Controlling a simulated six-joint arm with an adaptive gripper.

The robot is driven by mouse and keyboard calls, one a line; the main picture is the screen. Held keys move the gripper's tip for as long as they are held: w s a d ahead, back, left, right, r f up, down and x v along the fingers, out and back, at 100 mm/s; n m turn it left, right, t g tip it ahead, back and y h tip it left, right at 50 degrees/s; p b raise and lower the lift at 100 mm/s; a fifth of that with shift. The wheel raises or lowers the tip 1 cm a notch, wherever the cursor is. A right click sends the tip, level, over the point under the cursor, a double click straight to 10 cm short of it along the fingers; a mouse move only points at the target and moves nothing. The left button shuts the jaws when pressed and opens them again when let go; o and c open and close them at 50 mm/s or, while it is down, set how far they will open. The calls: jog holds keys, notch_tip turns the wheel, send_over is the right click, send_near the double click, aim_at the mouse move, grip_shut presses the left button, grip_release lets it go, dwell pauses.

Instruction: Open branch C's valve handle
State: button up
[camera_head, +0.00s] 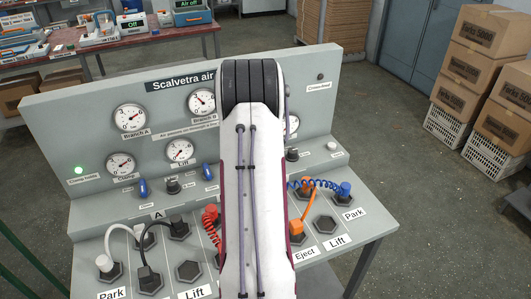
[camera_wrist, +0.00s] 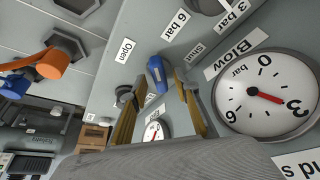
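In the wrist view a blue valve handle (camera_wrist: 157,74) stands on the grey panel between an "Open" label (camera_wrist: 124,50) and a "Shut" label (camera_wrist: 196,51). My gripper (camera_wrist: 160,80) is open. Its two yellowish fingers are apart, one on each side of the blue handle, with a small gap showing on both sides. I cannot tell how far the tips are from the panel. No branch letter is readable by this handle. In the head view my arm covers this part of the panel and hides my gripper. Two other blue handles (camera_head: 143,188) (camera_head: 207,172) show left of my arm.
A "Blow" gauge (camera_wrist: 265,95) is close to the right finger in the wrist view. An orange plug (camera_wrist: 45,62) sits in a socket at upper left. Coiled hoses, red (camera_head: 211,220) and blue (camera_head: 325,184), lie on the sloped console on both sides of my arm.

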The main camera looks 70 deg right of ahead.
jog(key=shift+d+f, duration=0.15)
jog(key=shift+f, duration=0.15)
grip_shut()
jog(key=shift+s+n+t, duration=0.1)
jog(key=shift+n+t, duration=0.4)
jog(key=shift+n, duration=0.6)
jog(key=shift+n+t, duration=0.4)
jog(key=shift+n, duration=0.6)
jog(key=shift+s+n+t+y, duration=0.15)
jog(key=shift+n+t+y, duration=0.4)
jog(key=shift+n, duration=1.35)
jog(key=shift+n+y, duration=0.25)
jog(key=shift+n, duration=0.25)
